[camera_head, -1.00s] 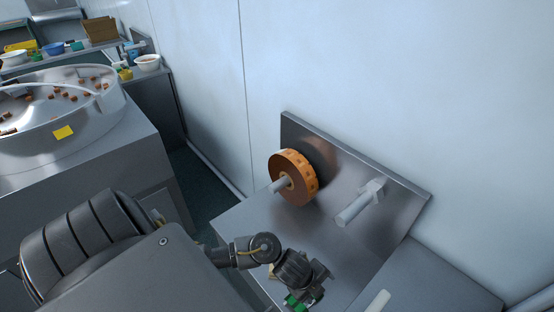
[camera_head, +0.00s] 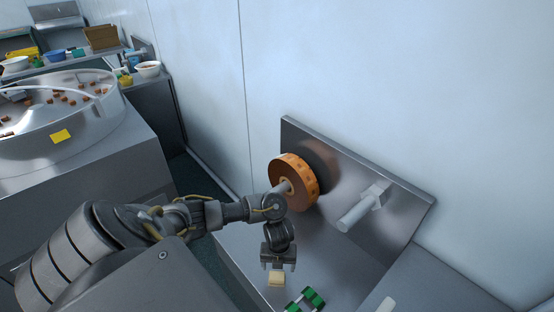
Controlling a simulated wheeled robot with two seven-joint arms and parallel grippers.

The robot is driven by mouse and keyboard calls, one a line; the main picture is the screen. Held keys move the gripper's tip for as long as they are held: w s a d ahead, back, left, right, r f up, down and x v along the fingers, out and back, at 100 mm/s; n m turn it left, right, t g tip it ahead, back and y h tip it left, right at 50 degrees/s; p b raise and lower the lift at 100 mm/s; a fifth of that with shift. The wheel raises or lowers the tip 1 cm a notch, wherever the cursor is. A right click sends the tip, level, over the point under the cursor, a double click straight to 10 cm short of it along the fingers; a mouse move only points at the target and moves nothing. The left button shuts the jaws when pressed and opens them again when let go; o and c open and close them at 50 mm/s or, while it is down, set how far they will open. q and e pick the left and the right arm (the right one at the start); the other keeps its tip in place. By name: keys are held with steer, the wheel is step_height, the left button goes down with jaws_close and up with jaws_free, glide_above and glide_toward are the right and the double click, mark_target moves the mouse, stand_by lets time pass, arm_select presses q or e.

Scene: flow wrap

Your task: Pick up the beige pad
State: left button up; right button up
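The beige pad (camera_head: 276,280) is a small block low in the middle of the head view, over the steel worktop (camera_head: 240,240). My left gripper (camera_head: 279,266) comes in from the left and points down just above and behind the pad. Its fingers look spread wider than the pad, with the pad just below the fingertips. I cannot tell whether they touch it. My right gripper is not in view.
A green and dark roller-like object (camera_head: 305,300) lies right of the pad. An orange-brown reel (camera_head: 298,180) on a spindle and a bare spindle (camera_head: 358,215) stick out from the steel back panel (camera_head: 400,215). A round bowl machine (camera_head: 60,115) stands at far left.

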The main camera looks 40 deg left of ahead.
mark_target(277, 272)
arm_select(q)
steer(key=shift+s+a+f+b, duration=0.1)
steer(key=shift+f+b, duration=0.15)
steer(key=shift+f, duration=1.35)
steer(key=shift+a+f+b, duration=0.1)
steer(key=shift+f+b, duration=0.15)
steer(key=shift+f, duration=1.3)
steer(key=c, duration=1.2)
steer(key=shift+o, duration=0.2)
steer(key=shift+r, duration=0.1)
